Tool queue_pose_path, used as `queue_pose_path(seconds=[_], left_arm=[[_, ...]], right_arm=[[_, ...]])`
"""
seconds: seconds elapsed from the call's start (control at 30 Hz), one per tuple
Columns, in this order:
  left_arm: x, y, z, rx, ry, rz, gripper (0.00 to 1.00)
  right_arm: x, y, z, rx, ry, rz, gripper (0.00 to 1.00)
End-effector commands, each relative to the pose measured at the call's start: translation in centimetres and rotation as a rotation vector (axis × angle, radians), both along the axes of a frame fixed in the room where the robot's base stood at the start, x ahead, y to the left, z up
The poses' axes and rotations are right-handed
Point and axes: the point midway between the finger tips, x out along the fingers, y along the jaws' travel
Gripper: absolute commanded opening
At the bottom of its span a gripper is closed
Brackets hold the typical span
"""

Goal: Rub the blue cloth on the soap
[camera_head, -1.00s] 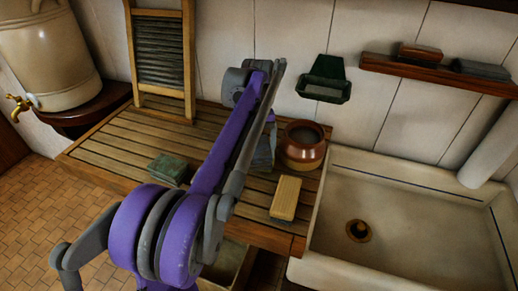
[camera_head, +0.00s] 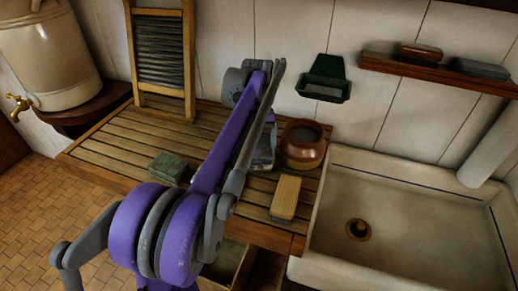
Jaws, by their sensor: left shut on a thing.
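The blue cloth (camera_head: 264,155) shows only in part as a grey-blue patch on the slatted wooden drainboard, between my left arm and the brown jar. My left gripper (camera_head: 268,140) is at the cloth, mostly hidden behind my purple and grey arm, and is shut on it. A dark green block (camera_head: 169,167), which looks like the soap, lies on the drainboard to the left of my arm, apart from the cloth. My right gripper is not in view.
The brown jar (camera_head: 303,145) stands close right of the cloth. A wooden brush (camera_head: 286,197) lies in front of it. The sink (camera_head: 400,220) is at the right. A washboard (camera_head: 160,60) leans at the back. A green dish (camera_head: 323,88) hangs on the wall.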

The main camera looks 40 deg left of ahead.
Motion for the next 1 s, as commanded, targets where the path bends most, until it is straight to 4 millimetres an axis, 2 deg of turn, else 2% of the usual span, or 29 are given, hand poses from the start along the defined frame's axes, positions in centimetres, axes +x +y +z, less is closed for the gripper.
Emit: queue_pose_path(seconds=[0.27,1.0], left_arm=[[0.0,0.0,0.2,-0.001,0.001,-0.001,0.20],[0.1,0.0,6.3,-0.001,-0.002,0.000,0.20]], right_arm=[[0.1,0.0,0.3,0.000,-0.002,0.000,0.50],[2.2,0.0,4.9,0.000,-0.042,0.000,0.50]])
